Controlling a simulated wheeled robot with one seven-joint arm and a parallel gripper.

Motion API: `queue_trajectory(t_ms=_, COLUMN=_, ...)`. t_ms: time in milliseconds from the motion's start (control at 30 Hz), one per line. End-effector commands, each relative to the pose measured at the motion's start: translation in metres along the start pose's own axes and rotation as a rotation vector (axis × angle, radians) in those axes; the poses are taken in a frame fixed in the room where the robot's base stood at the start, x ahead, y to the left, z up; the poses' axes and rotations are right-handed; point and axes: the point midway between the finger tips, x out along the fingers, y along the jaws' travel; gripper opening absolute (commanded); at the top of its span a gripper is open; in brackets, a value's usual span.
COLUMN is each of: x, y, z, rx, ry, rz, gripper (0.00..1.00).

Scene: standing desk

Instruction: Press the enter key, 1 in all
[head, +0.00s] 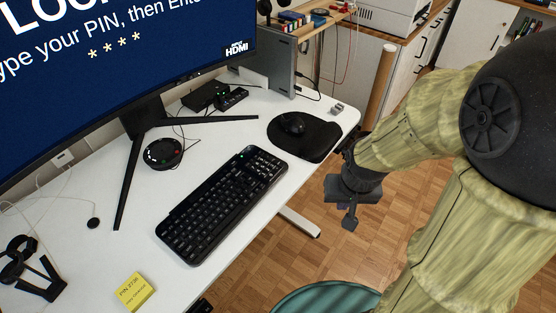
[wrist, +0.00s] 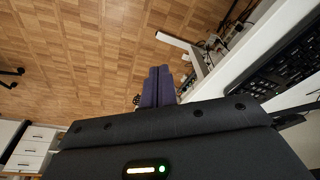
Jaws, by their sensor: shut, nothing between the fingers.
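The black keyboard (head: 218,203) lies on the white desk, its number pad end toward the upper right. It also shows at the right edge of the wrist view (wrist: 287,70). The enter key is too small to tell apart among the keys. The monitor (head: 110,60) shows white text asking for a PIN, then Enter, with a row of asterisks. My gripper (head: 349,221) is off the desk's front edge, over the floor, right of the keyboard and apart from it. Its fingers are together and empty in the wrist view (wrist: 158,86).
A mouse (head: 293,123) sits on a black mouse pad (head: 318,142) beyond the keyboard. A round black puck (head: 163,153) and the monitor stand's legs lie behind it. A yellow note (head: 134,291) is at the near left. A teal seat (head: 325,300) stands below the desk edge.

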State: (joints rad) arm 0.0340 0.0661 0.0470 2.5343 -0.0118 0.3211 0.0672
Motion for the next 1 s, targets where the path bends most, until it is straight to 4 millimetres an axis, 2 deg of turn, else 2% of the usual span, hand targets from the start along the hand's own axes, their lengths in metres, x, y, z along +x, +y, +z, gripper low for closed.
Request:
queue_trajectory(t_ms=67, x=-0.008, y=-0.004, z=-0.014, rx=0.040, ry=-0.016, rz=-0.006, gripper=0.00)
queue_trajectory(t_ms=267, x=-0.004, y=-0.022, z=-0.048, rx=0.194, ry=-0.058, rz=-0.063, gripper=0.00)
queue_trajectory(t_ms=500, x=0.005, y=-0.056, z=-0.080, rx=0.431, ry=-0.118, rz=-0.196, gripper=0.00)
queue_trajectory(t_ms=667, x=0.004, y=-0.083, z=-0.101, rx=0.622, ry=-0.167, rz=-0.316, gripper=0.00)
queue_trajectory(t_ms=1000, x=-0.023, y=-0.137, z=-0.157, rx=1.091, ry=-0.295, rz=-0.614, gripper=0.00)
